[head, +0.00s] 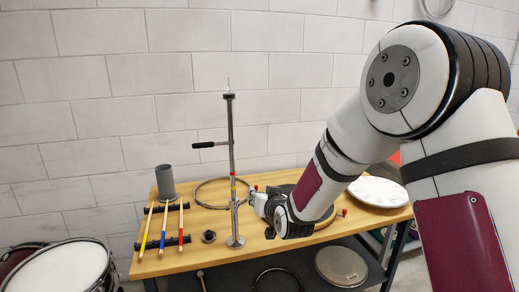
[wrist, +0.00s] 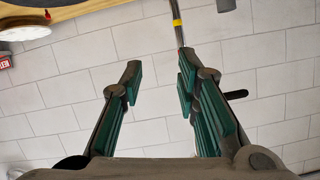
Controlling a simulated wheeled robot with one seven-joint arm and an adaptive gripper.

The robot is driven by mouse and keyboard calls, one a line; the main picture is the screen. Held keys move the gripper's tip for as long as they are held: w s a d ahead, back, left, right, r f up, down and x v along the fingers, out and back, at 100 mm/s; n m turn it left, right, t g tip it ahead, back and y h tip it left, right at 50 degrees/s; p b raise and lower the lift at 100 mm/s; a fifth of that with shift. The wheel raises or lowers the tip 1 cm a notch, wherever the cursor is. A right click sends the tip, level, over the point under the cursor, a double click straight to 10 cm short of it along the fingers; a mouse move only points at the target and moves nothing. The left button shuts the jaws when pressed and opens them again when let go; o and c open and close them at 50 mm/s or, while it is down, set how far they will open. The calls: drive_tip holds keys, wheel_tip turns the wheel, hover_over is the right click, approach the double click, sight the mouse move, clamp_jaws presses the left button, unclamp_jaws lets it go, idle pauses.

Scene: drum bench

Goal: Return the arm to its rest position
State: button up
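My arm reaches down from the upper right in the head view, with its wrist low over the wooden bench (head: 205,252). My gripper (wrist: 159,76) is open in the wrist view, with its two green-padded fingers apart. Only wall shows between them. In the head view the gripper is largely hidden by my wrist, near the upright metal stand (head: 232,150). The stand's rod, with a yellow band, also shows in the wrist view (wrist: 177,22), by the right fingertip. I cannot tell whether they touch.
A hoop (head: 203,203) lies behind the stand. A white drumhead (head: 378,191) lies at the right. A drum (head: 62,270) stands lower left. A brick wall backs the bench.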

drive_tip(key=s+d+r+g+h, duration=0.35)
drive_tip(key=s+d+r, duration=0.85)
drive_tip(key=s, duration=0.4)
drive_tip(key=s+d+g, duration=0.2)
drive_tip(key=s+d, duration=0.1)
drive_tip(key=s, duration=0.9)
drive_tip(key=s+d+r+m+g, duration=0.1)
drive_tip(key=s+d, duration=0.3)
drive_tip(key=s, duration=0.9)
drive_tip(key=shift+g+h, duration=0.45)
drive_tip(key=shift+g, duration=0.3)
